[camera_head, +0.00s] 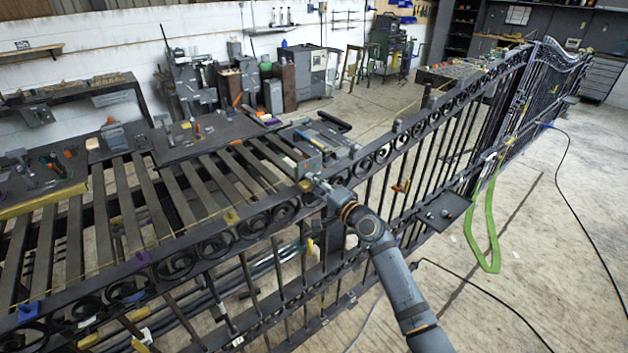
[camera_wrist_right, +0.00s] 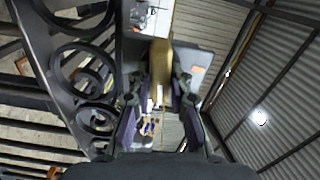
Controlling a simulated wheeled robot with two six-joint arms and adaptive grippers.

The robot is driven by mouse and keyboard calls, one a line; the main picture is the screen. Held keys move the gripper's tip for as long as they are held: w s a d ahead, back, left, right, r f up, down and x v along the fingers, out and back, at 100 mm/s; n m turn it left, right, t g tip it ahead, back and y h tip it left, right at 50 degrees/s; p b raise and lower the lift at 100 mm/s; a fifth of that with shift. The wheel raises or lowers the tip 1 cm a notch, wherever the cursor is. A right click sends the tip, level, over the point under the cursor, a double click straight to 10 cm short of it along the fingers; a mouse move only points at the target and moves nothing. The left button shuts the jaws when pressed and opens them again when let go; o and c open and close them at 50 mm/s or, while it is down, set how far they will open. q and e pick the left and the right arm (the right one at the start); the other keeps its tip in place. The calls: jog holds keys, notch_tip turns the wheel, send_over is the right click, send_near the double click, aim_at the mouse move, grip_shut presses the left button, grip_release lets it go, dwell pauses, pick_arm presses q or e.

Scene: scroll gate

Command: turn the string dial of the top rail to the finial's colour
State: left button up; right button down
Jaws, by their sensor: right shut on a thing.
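The black gate's top rail (camera_head: 200,228) runs from lower left to upper right, with scrolls under it and a thin yellow string along it. My right gripper (camera_head: 313,182) is at the rail near the middle of the head view. A small yellow piece (camera_head: 305,186) shows at its tips. In the right wrist view, my fingers (camera_wrist_right: 160,82) close around a tan-yellow piece (camera_wrist_right: 160,60). I cannot tell whether this is the dial. A grey plate (camera_head: 309,165) stands just beyond the tips. I cannot make out which finial or colour is meant. My left gripper is not in view.
Small clips sit along the rail: purple (camera_head: 142,258), yellow (camera_head: 231,217) and blue (camera_head: 28,310). Slatted benches with tools lie behind the gate at left. A green strap (camera_head: 484,240) hangs at right. A black tray (camera_head: 443,211) is right of my arm. Concrete floor is open at right.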

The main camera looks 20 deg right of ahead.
jog(key=shift+f+m+p, duration=0.1)
jog(key=shift+m+p, duration=0.2)
jog(key=shift+m, duration=0.7)
jog(key=c, duration=1.2)
grip_release()
jog(key=shift+s+d, duration=0.1)
jog(key=shift+s, duration=0.05)
jog(key=v, duration=1.1)
jog(key=shift+s+d, duration=0.1)
jog(key=shift+s, duration=0.3)
